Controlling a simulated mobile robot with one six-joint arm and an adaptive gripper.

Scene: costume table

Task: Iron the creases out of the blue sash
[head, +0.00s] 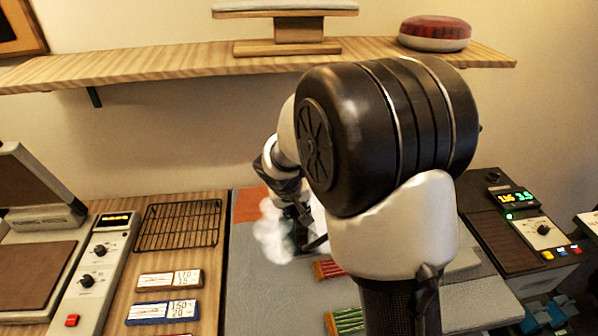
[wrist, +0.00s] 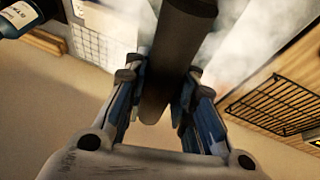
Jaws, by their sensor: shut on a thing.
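My gripper (wrist: 162,88) is shut on a dark, rounded handle (wrist: 178,45), which runs up out of the wrist view between the two fingers. It looks like the handle of the iron; the iron's body and soleplate are not clear. In the head view my gripper (head: 300,222) is low over the grey ironing surface (head: 252,300), partly behind my arm. White steam (head: 274,236) billows around it and also shows in the wrist view (wrist: 232,35). I cannot make out the blue sash in either view; my arm and the steam cover part of the surface.
Red (head: 328,268) and green (head: 346,320) striped pieces lie on the grey surface. Left are a wire rack (head: 180,226), label blocks (head: 168,280) and a press (head: 30,270) with its lid raised. A control unit (head: 520,225) stands right. A shelf (head: 150,66) runs above.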

